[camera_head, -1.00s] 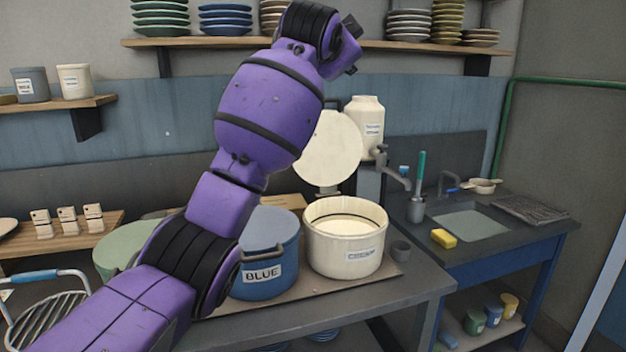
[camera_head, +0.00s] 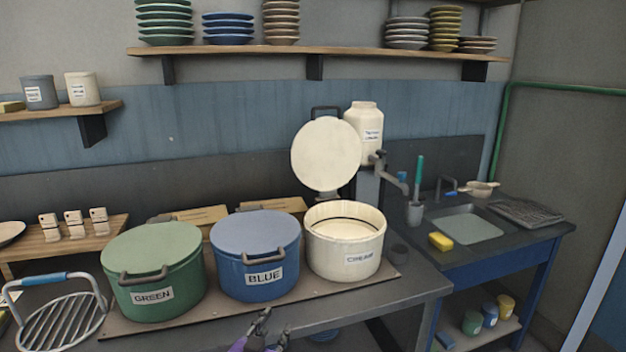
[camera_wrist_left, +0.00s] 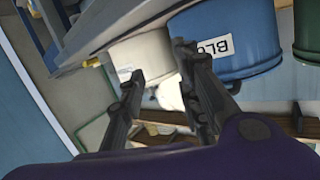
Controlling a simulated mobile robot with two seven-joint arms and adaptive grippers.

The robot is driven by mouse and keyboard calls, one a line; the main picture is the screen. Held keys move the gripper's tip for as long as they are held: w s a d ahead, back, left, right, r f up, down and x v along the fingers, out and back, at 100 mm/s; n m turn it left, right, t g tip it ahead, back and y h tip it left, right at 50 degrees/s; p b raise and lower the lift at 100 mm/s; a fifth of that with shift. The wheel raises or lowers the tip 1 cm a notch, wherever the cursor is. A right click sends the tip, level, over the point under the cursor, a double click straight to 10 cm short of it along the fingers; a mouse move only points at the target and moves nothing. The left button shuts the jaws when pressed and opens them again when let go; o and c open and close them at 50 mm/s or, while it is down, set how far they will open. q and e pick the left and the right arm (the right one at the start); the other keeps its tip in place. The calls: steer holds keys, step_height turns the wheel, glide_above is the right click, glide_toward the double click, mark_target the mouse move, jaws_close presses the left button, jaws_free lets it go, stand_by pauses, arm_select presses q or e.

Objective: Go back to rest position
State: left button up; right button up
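My left gripper (camera_head: 274,326) shows at the bottom edge of the head view, in front of the blue pot (camera_head: 256,282). In the left wrist view its two fingers (camera_wrist_left: 160,62) stand apart with nothing held between them. The green pot (camera_head: 155,290) and the blue pot are closed with lids. The cream pot (camera_head: 345,258) is open, with its round lid (camera_head: 326,154) raised upright behind it. My right gripper is not in view.
The pots stand on a board (camera_head: 120,324) on the grey counter (camera_head: 408,300). A wire rack (camera_head: 62,312) with a blue handle is at the left. Plates stand on the wall shelf (camera_head: 345,52). A sink (camera_head: 470,228) and yellow sponge (camera_head: 441,241) are at the right.

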arm_select(q)
steer(key=s+a+f+n+g+y, duration=0.1)
steer(key=s+a+f+g, duration=0.1)
steer(key=s+f, duration=0.5)
steer(key=s+a+f+n+g+y, duration=0.1)
steer(key=s+a+f, duration=0.4)
steer(key=s, duration=1.5)
steer(key=s+a+f+n+g+y+p, duration=0.1)
steer(key=s+a+f+g, duration=0.2)
steer(key=s+f, duration=0.8)
steer(key=s, duration=0.3)
steer(key=shift+a+f+n, duration=0.2)
steer(key=shift+a+n, duration=0.1)
steer(key=shift+n, duration=0.1)
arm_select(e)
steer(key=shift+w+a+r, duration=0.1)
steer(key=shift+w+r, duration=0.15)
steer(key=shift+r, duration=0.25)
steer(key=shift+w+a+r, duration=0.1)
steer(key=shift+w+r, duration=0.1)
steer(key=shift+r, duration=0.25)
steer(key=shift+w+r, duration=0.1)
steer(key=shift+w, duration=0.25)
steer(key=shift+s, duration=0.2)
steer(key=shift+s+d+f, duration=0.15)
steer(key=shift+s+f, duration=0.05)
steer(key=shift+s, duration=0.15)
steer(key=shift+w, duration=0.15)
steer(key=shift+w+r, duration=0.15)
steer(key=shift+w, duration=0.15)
